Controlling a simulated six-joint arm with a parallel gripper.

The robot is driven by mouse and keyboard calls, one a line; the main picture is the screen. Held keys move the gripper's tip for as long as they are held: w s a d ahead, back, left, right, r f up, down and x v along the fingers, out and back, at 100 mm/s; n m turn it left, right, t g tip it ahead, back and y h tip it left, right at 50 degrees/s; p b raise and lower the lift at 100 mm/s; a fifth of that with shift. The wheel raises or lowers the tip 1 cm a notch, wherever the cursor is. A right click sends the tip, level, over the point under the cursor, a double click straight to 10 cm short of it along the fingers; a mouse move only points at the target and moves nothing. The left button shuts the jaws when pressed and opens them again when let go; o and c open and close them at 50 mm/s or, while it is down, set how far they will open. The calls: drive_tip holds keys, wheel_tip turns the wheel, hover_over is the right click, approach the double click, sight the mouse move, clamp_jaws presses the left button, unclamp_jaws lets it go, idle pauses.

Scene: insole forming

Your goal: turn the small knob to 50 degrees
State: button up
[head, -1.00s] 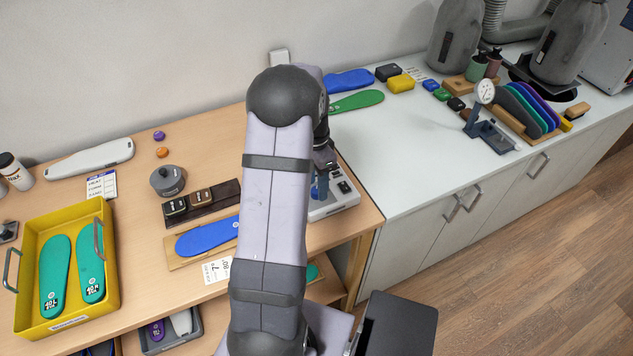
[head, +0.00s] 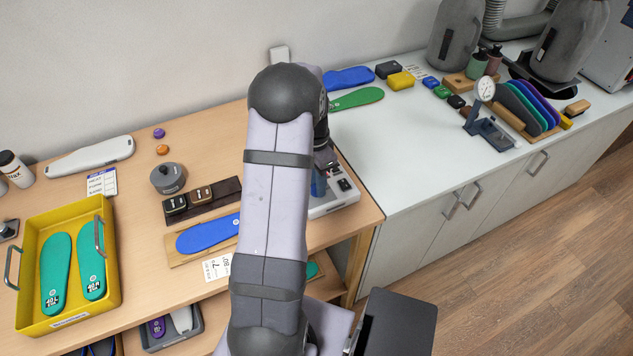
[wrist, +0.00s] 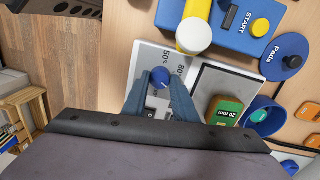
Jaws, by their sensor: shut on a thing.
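A pale line on the knob is too small to read as an exact angle. My gripper (wrist: 159,86) has its two blue fingers on either side of the knob and is shut on it. In the head view my gripper (head: 318,183) is over the white device (head: 338,204) at the table's right end. My arm hides most of that device and the knob there.
In the wrist view a blue box (wrist: 232,32) with a START label and a white-and-yellow cylinder (wrist: 194,36) stand close by. A green "20 mm" block (wrist: 225,110) lies to the right. In the head view a blue insole (head: 208,235) lies left of my arm.

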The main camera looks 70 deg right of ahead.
drive_tip(key=n, duration=1.1)
drive_tip(key=shift+n+h, duration=0.3)
drive_tip(key=n, duration=0.6)
drive_tip(key=shift+a, duration=0.1)
drive_tip(key=n, duration=0.5)
drive_tip(key=shift+n, duration=0.4)
drive_tip(key=o, duration=1)
drive_tip(key=shift+o, duration=0.2)
drive_tip(key=shift+r, duration=0.15)
drive_tip(key=shift+a+r+b, duration=0.15)
drive_tip(key=shift+r+b, duration=0.35)
drive_tip(key=shift+r, duration=1.3)
drive_tip(key=shift+a+r+b, duration=0.1)
drive_tip(key=shift+r+b, duration=0.35)
drive_tip(key=shift+r, duration=1.3)
